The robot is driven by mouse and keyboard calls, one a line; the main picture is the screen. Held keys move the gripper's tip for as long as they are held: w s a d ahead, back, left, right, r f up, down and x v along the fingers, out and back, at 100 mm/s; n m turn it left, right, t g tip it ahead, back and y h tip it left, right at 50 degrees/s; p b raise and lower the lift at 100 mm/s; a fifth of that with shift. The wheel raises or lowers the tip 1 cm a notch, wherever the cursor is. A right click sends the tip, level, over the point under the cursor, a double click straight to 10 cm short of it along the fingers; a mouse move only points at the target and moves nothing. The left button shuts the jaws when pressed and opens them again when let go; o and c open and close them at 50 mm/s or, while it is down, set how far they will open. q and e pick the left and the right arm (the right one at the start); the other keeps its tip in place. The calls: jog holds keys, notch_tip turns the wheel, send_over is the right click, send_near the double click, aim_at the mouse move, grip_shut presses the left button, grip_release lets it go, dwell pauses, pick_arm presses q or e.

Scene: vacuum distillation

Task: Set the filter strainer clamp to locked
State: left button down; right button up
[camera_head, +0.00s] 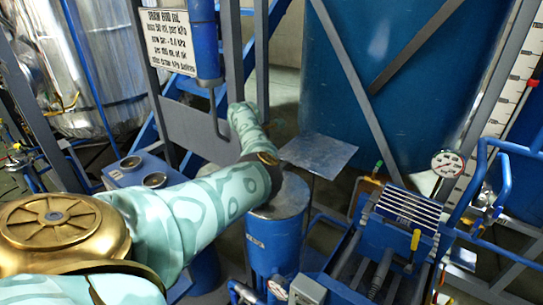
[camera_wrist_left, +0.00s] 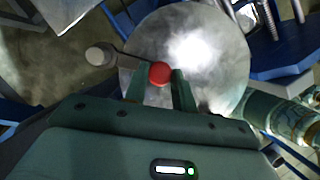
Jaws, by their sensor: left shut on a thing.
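The filter strainer (camera_head: 275,235) is a blue upright cylinder with a round metal lid, right of centre in the head view. Its pale lid (camera_wrist_left: 205,55) fills the middle of the left wrist view. A red ball knob (camera_wrist_left: 160,71) sits on a thin dark rod that runs left to a grey round end (camera_wrist_left: 100,55). My left gripper (camera_wrist_left: 158,80) is shut on the red knob, one green finger on each side. In the head view my left arm passes beside the lid, and I cannot make out the gripper or knob there. My right gripper is in neither view.
A blue slatted unit (camera_head: 405,215) and a pressure gauge (camera_head: 447,163) stand right of the strainer. A sign board (camera_head: 170,40) on a grey frame and a large blue tank (camera_head: 385,80) stand behind. A blue box with two round ports (camera_head: 140,172) is at left.

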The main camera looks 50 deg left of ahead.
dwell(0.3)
pick_arm(q)
jog(key=c, duration=1.1)
grip_release()
jog(key=shift+c, duration=0.2)
jog(key=p+v, duration=0.6)
jog(key=v, duration=1)
jog(key=shift+r, duration=0.2)
jog(key=shift+a+f, duration=0.1)
jog(key=shift+a, duration=0.05)
